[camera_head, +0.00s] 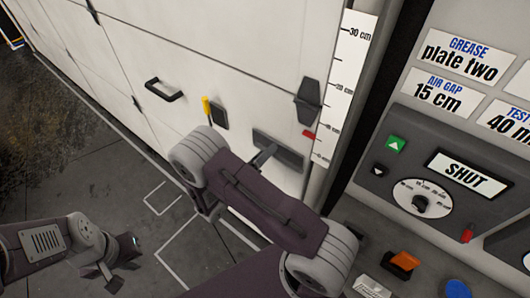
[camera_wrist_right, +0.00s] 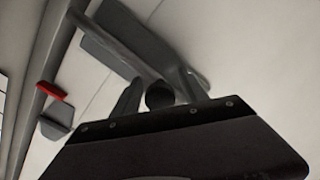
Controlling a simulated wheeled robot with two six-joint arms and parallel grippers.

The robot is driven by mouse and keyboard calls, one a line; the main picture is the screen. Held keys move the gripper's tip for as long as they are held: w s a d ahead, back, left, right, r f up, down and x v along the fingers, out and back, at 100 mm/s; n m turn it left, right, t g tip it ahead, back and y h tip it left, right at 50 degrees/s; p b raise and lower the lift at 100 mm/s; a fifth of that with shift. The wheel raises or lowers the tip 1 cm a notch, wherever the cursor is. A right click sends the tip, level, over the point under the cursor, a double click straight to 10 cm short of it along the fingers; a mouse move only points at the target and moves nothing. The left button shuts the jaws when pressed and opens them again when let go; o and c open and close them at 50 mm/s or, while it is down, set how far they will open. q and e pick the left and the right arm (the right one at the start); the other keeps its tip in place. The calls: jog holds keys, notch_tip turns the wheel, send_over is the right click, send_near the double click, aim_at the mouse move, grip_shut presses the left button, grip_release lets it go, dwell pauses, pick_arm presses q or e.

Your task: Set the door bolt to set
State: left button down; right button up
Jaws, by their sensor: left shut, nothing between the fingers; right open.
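The door bolt appears to be the dark plate with a bar (camera_head: 285,152) on the white door, near its right edge. A red mark (camera_head: 308,134) sits by it, and the right wrist view also shows this mark (camera_wrist_right: 52,91). My right gripper (camera_wrist_right: 160,88) is open in the right wrist view. Its fingers lie on either side of a round black knob (camera_wrist_right: 159,95) at the bar's end; contact is not clear. In the head view my right arm mostly hides this gripper. My left gripper (camera_head: 123,267) is shut and empty, low at the left, away from the door.
A black door handle (camera_head: 163,90), a yellow lever (camera_head: 206,106) and a dark hexagonal piece (camera_head: 308,101) are on the door. A height scale (camera_head: 345,75) runs along the door frame. A control panel with a SHUT display (camera_head: 468,174) stands right.

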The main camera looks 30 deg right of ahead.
grip_shut()
dwell(1.3)
